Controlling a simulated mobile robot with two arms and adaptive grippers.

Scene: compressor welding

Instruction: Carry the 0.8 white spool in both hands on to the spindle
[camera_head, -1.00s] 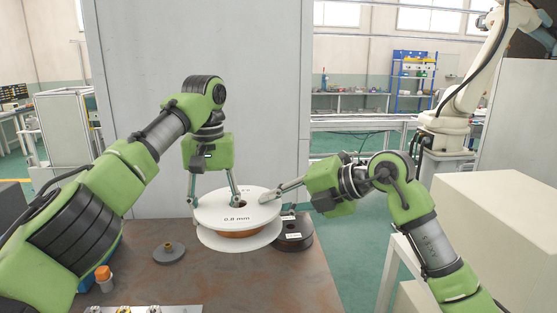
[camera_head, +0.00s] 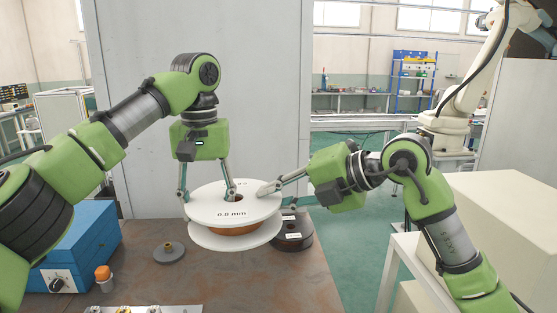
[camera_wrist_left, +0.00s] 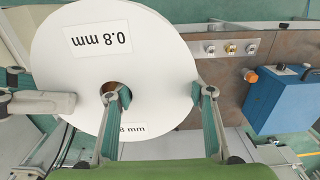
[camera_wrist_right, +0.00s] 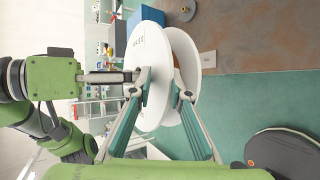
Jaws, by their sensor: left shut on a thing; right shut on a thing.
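The white spool (camera_head: 205,212) labelled 0.8 mm has copper-coloured wire between its two flanges and hangs level above the table. My left gripper (camera_head: 210,197) is shut on its left side, one finger at the outer rim and one in the centre hole; the left wrist view shows this grip on the spool (camera_wrist_left: 155,55). My right gripper (camera_head: 272,197) is shut on the right edge of the upper flange; the right wrist view shows its fingers either side of that flange (camera_wrist_right: 150,95). The spindle (camera_head: 170,255), a grey disc with a short brass post, stands left of the spool, uncovered.
A dark spool (camera_head: 293,236) lies on the table just right of and below the white one. A blue box (camera_head: 80,240) with a knob and an orange-capped item (camera_head: 103,277) stand at the left. A strip with small fittings (camera_head: 140,309) lies at the front edge.

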